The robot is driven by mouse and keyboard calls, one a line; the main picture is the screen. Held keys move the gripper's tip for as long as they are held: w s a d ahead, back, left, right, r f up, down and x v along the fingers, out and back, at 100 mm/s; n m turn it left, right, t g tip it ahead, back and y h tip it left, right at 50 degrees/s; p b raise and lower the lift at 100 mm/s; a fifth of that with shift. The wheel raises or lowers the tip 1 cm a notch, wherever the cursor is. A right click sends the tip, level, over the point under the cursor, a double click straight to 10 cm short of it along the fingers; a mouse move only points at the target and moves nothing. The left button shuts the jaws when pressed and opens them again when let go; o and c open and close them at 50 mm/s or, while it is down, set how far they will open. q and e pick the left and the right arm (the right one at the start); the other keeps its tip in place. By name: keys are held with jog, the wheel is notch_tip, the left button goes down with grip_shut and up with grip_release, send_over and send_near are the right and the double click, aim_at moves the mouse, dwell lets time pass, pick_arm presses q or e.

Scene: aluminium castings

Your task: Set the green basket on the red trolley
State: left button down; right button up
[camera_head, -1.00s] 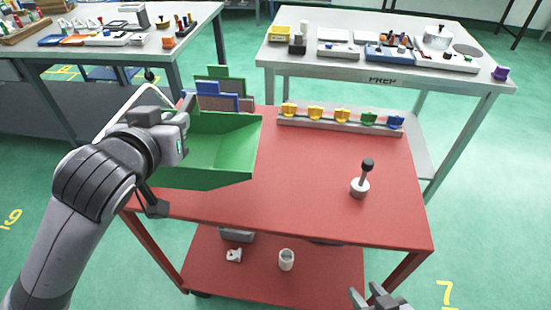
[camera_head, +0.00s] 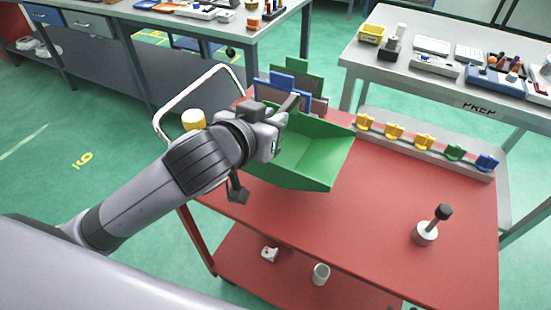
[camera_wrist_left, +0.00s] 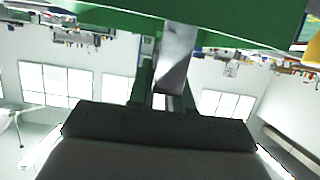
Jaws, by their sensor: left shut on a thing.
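The green basket (camera_head: 318,158) is over the left part of the red trolley's top (camera_head: 390,215), tilted in the picture and open toward me. I cannot tell whether its bottom touches the trolley. My left gripper (camera_head: 283,116) is shut on the basket at its left side, and the hand hides that side. In the left wrist view, the green basket (camera_wrist_left: 225,22) spans the top of the picture and a grey bar runs down to the fingers (camera_wrist_left: 160,88). My right gripper does not show clearly.
Blue and green upright panels (camera_head: 284,88) stand just behind the basket. A rack of yellow, green and blue pieces (camera_head: 424,142) lines the trolley's back edge. A black-knobbed plunger (camera_head: 426,233) stands front right. The trolley's middle is clear. A yellow cylinder (camera_head: 193,119) is left of the arm.

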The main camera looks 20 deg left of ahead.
pick_arm(q)
jog(key=b, duration=0.1)
send_near(283, 146)
jog(key=x, duration=0.5)
jog(key=shift+f, duration=0.1)
jog(key=c, duration=1.1)
grip_release()
jog(key=shift+o, duration=0.2)
jog(key=shift+s, duration=0.15)
jog(key=p+v, duration=0.3)
jog(key=v, duration=0.9)
